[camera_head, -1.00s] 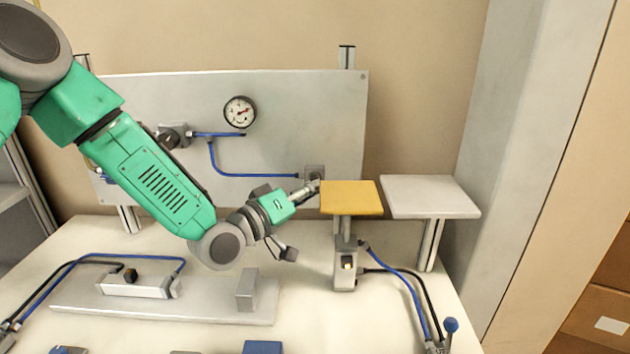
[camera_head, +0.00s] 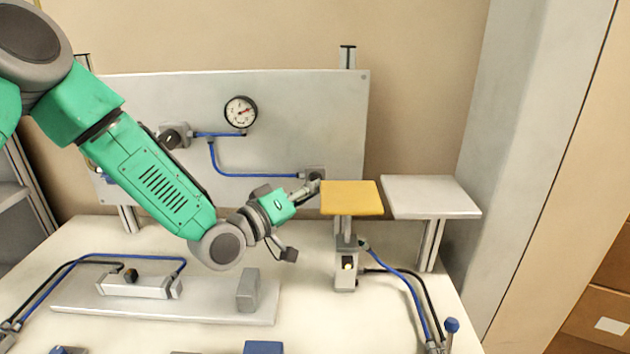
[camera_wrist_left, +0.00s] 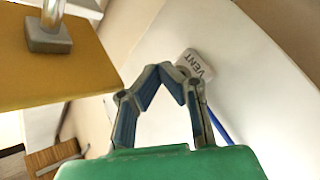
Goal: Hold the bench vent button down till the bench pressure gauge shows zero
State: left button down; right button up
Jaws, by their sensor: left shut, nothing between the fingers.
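The bench pressure gauge (camera_head: 240,111) is a round white dial on the upright grey panel, with a red needle pointing to the upper right; its figures are too small to read. The vent block (camera_head: 315,172) is a small grey box at the panel's lower right, joined to a blue hose. In the left wrist view the block (camera_wrist_left: 196,65) carries the word VENT; its button is hidden behind my fingertips. My left gripper (camera_head: 316,185) is shut and empty, its tips at the block. In the wrist view the gripper (camera_wrist_left: 172,72) overlaps the block; I cannot tell whether they touch. My right gripper is out of view.
A yellow plate (camera_head: 352,197) on a post stands just right of my left gripper, very close to it. A grey plate (camera_head: 430,196) stands further right. A dark knob (camera_head: 169,137) sits on the panel. A cylinder fixture (camera_head: 135,286) and hoses occupy the front left bench.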

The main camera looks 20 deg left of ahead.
pick_arm(q)
jog(key=shift+w, duration=0.15)
jog(key=shift+w+r, duration=0.1)
jog(key=shift+w, duration=0.1)
jog(key=shift+w+a, duration=0.1)
jog(key=shift+w, duration=0.3)
dwell(1.4)
jog(key=shift+s, duration=0.15)
dwell(2.5)
jog(key=shift+s+d, duration=0.2)
jog(key=shift+s, duration=0.45)
jog(key=shift+s+d, duration=0.25)
jog(key=shift+s, duration=0.55)
jog(key=shift+s+d, duration=0.2)
jog(key=shift+s, duration=0.6)
jog(key=shift+s+d, duration=0.25)
jog(key=shift+s, duration=0.55)
